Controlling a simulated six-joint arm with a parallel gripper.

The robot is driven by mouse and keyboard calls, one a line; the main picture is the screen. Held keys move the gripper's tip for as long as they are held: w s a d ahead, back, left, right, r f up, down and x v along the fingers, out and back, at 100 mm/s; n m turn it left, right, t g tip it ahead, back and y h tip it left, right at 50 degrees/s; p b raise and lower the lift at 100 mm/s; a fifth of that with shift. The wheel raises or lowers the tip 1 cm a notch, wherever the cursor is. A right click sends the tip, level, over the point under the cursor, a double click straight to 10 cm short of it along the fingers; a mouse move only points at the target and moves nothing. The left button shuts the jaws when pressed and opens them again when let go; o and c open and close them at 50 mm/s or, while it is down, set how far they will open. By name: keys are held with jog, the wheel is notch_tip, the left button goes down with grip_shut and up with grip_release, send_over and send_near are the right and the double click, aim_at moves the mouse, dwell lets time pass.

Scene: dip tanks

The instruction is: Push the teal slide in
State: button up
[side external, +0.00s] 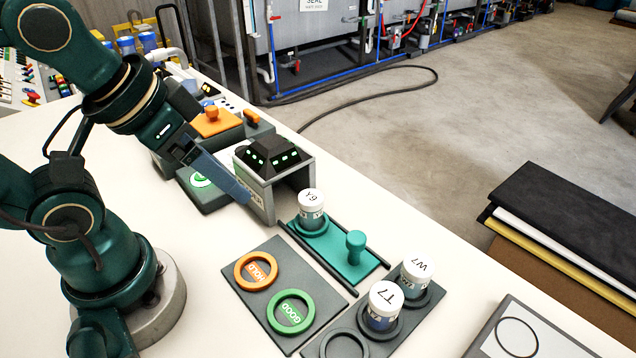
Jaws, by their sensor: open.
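The teal slide (340,264) lies in a dark track in front of the grey arched housing (257,191) and sticks out of it toward the lower right. A teal knob (356,247) stands on its outer part. A white-lidded jar (311,206) stands in a teal ring at its inner end, just outside the arch; its lid seems to read "6X". My gripper (244,197) is open and empty, at the housing's left side, apart from the knob. One blue-grey finger shows clearly; the other is hard to make out.
A dark plate beside the slide carries an orange HOLD ring (256,271) and a green GOOD ring (291,311). Two jars (385,304) (416,277) stand in a rack in front. An orange-knobbed unit (217,121) is behind the housing.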

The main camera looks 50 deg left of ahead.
jog(key=w+d+r, duration=0.1)
jog(key=w+r, duration=0.3)
jog(key=m+g, duration=0.3)
jog(key=g, duration=0.3)
send_over(356, 237)
notch_tip(356, 237, down, 10)
jog(key=shift+r, duration=0.1)
jog(key=shift+f, duration=2.3)
grip_shut()
